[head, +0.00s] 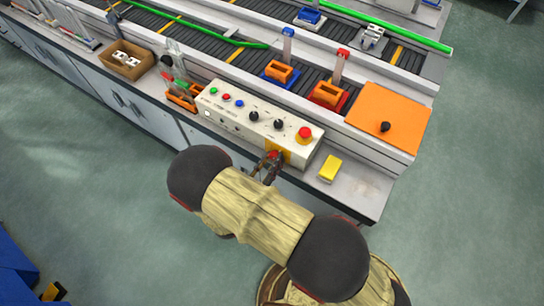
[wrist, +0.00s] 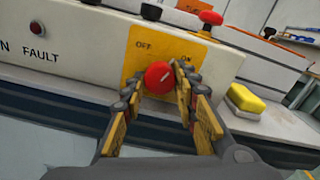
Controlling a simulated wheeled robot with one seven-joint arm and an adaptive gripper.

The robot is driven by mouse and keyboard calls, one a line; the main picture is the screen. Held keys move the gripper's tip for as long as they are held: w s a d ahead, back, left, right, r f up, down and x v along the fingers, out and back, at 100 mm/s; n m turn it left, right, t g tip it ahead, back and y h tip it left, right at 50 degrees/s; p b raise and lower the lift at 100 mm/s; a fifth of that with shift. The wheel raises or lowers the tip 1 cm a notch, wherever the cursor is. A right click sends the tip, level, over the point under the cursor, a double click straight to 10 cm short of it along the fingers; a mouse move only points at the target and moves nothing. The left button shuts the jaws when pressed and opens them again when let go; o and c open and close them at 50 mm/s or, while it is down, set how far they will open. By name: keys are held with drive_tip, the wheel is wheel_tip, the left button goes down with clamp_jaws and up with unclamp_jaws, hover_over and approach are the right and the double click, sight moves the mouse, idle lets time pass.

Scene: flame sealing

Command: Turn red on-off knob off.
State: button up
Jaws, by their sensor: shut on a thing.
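The red on-off knob (wrist: 158,76) sits on a yellow plate (wrist: 138,63) on the front of the white control box (head: 230,117). The plate is marked OFF at upper left and ON at upper right. The white line on the knob slants to the upper right, toward the ON side. My gripper (wrist: 157,82) is shut on the knob, with one finger on each side of it. In the head view, the knob (head: 273,153) is partly hidden by my gripper (head: 269,162).
A red mushroom button (head: 304,133) and two black knobs sit on top of the box. A yellow sponge-like block (head: 330,168) lies on the bench to its right. An orange board (head: 390,115) with a black handle is behind. An orange holder (head: 182,97) stands left.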

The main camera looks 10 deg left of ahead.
drive_tip(key=n+p, duration=0.3)
drive_tip(key=shift+r+n, duration=0.15)
drive_tip(key=shift+n, duration=0.25)
drive_tip(key=n+p, duration=0.2)
drive_tip(key=n, duration=0.1)
drive_tip(key=shift+n, duration=0.3)
drive_tip(key=n+p, duration=0.1)
drive_tip(key=n, duration=0.2)
drive_tip(key=shift+n+p, duration=0.3)
drive_tip(key=shift+p, duration=0.05)
drive_tip(key=shift+n+p, duration=0.55)
drive_tip(key=shift+n, duration=1.25)
drive_tip(key=o, duration=1.1)
drive_tip(key=shift+o, duration=0.3)
